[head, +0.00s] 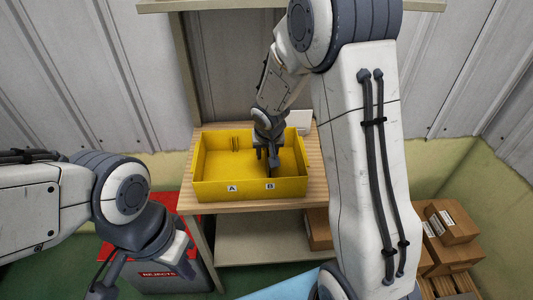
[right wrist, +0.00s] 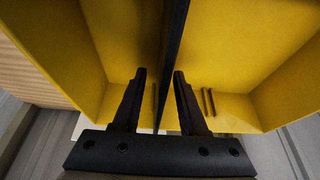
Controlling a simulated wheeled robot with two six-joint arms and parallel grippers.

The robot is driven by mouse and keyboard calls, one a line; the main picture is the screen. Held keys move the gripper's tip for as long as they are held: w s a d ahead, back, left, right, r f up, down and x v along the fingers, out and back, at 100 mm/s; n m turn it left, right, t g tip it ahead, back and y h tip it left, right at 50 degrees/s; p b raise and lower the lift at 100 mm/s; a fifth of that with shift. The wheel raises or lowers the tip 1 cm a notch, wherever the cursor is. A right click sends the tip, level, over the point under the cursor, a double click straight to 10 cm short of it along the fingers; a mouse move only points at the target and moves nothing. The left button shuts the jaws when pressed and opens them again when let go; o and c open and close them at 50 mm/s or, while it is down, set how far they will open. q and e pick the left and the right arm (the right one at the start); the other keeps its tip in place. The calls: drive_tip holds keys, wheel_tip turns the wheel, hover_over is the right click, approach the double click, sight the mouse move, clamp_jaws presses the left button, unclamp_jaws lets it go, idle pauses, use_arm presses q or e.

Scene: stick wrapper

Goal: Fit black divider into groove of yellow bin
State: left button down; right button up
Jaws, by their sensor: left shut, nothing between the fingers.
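The yellow bin (head: 212,190) stands on the wooden table, with labels A and B on its front wall. The black divider (head: 273,170) stands inside the bin behind label B, seen nearly edge-on. It also shows in the right wrist view (right wrist: 176,35), running between the fingers. My right gripper (head: 266,152) is down in the bin; its fingers in the right wrist view (right wrist: 160,75) straddle the divider with gaps beside it. Whether the divider is fully seated in a groove is hidden. My left gripper (head: 103,286) is shut and empty at lower left, partly cut off.
A rib pair (head: 235,144) on the bin's back wall marks a groove; it also shows in the right wrist view (right wrist: 208,101). Cardboard boxes (head: 450,222) are stacked at right. The bin's left half is clear.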

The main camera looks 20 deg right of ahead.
sight(268, 153)
drive_tip(key=p+v, duration=0.1)
drive_tip(key=v, duration=0.9)
drive_tip(key=shift+s+r, duration=0.1)
drive_tip(key=shift+r, duration=0.15)
drive_tip(key=shift+a, duration=0.1)
drive_tip(key=s+a+n+g, duration=0.1)
drive_tip(key=s+a+n, duration=0.2)
drive_tip(key=s+a, duration=0.2)
drive_tip(key=s+a+r+n+g+y, duration=0.1)
drive_tip(key=s+a+n, duration=0.3)
drive_tip(key=s, duration=0.8)
drive_tip(key=s+a+n+g+y, duration=0.1)
drive_tip(key=s+a+n+g, duration=0.1)
drive_tip(key=s+a, duration=0.4)
drive_tip(key=s+n, duration=0.1)
drive_tip(key=s, duration=0.2)
drive_tip(key=shift+s+r+n, duration=0.2)
drive_tip(key=shift+n, duration=0.1)
drive_tip(key=shift+d, duration=0.1)
